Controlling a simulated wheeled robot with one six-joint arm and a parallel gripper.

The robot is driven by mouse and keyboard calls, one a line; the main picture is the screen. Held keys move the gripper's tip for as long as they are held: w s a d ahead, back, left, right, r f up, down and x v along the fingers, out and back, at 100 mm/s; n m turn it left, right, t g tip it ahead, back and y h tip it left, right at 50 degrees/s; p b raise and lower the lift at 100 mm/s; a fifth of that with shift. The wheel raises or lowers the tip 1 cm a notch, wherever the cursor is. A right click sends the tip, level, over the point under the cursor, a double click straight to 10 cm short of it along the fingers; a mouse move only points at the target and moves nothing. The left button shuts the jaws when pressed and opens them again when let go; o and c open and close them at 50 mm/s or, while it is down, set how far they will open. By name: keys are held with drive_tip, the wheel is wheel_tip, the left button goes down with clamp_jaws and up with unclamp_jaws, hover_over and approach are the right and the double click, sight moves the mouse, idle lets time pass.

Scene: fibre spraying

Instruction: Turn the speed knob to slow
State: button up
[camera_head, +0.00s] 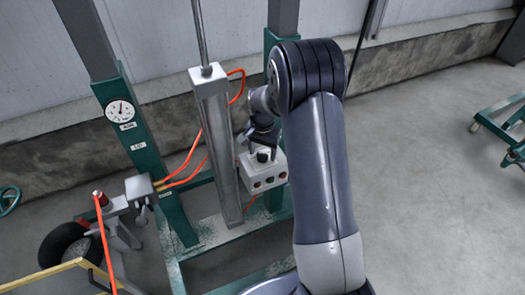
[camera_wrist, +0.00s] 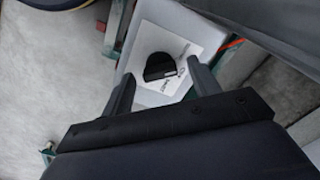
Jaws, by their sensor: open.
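The speed knob (camera_wrist: 159,67) is a black round knob with a pale mark on its rim. It sits on a white label plate on top of a light grey control box (camera_head: 262,180). Part of the label print is legible only in pieces. My gripper (camera_wrist: 160,85) is open, with one finger on each side of the knob and a gap to it on both sides. In the head view the knob (camera_head: 263,155) shows as a dark shape below my gripper (camera_head: 262,145). The fingertips are hard to make out there.
A tall grey cylinder (camera_head: 217,140) with orange hoses stands just left of the box. A green post with a round gauge (camera_head: 120,111) is farther left.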

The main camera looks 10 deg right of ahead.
sight(263, 154)
drive_tip(key=c, duration=1)
drive_tip(key=shift+n, duration=0.9)
drive_tip(key=o, duration=1)
wheel_tip(263, 154, up, 11)
drive_tip(key=shift+f, duration=0.15)
drive_tip(key=shift+f, duration=0.1)
